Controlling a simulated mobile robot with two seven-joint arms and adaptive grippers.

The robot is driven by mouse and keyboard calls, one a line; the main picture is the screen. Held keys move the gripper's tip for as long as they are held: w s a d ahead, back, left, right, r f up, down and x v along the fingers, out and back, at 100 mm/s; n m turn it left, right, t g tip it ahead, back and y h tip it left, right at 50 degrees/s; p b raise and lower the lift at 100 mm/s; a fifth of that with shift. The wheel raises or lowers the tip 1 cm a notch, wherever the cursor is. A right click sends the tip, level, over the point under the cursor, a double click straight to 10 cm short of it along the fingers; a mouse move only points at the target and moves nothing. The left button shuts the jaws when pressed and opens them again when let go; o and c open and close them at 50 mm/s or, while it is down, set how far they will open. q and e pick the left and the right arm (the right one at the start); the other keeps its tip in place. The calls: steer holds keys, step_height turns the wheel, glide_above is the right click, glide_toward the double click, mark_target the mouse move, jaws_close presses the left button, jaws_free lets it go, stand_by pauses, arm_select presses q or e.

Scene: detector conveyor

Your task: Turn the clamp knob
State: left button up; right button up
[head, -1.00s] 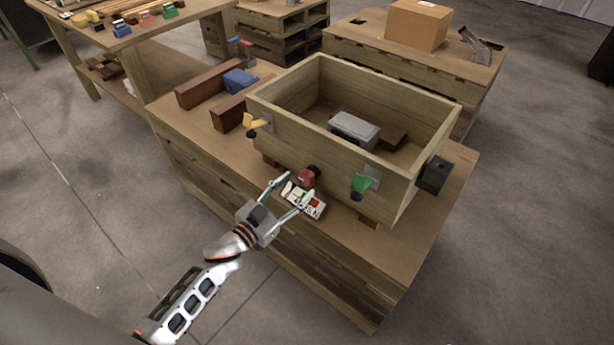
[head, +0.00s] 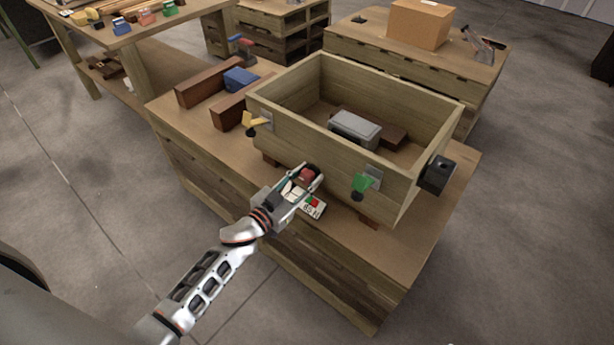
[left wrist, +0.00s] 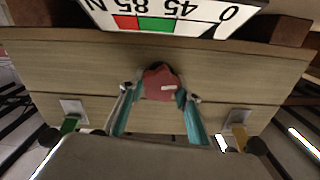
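The clamp knob (head: 309,174) is dark red, at the front wall of the wooden box; it also shows in the left wrist view (left wrist: 160,82), with a pale mark on its face. My left gripper (head: 306,176) reaches it from the front. In the left wrist view its teal fingers (left wrist: 160,92) stand either side of the knob, tips close to its sides; a thin gap seems to show on the left, and contact on the right is unclear. A white scale plate (head: 314,208) with red and green patches lies by the gripper. My right gripper is out of view.
The open wooden box (head: 283,138) stands on a wooden bench (head: 380,255), holding a grey block (head: 354,129). A yellow tab (head: 254,121) and a green tab (head: 361,183) project from its front. A black block (head: 437,175) is at its right. The bench's front right is clear.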

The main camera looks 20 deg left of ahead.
arm_select(q)
steer(key=shift+m, duration=0.4)
steer(key=m, duration=0.3)
steer(key=shift+m, duration=0.4)
steer(key=m, duration=0.4)
steer(key=shift+d+f+b, duration=0.1)
steer(key=shift+f+b, duration=0.1)
steer(key=shift+b, duration=0.2)
steer(key=m, duration=0.4)
steer(key=shift+s+f+b, duration=0.1)
steer(key=shift+b, duration=0.3)
steer(key=shift+m+b, duration=0.45)
steer(key=shift+m, duration=1.65)
steer(key=o, duration=1.1)
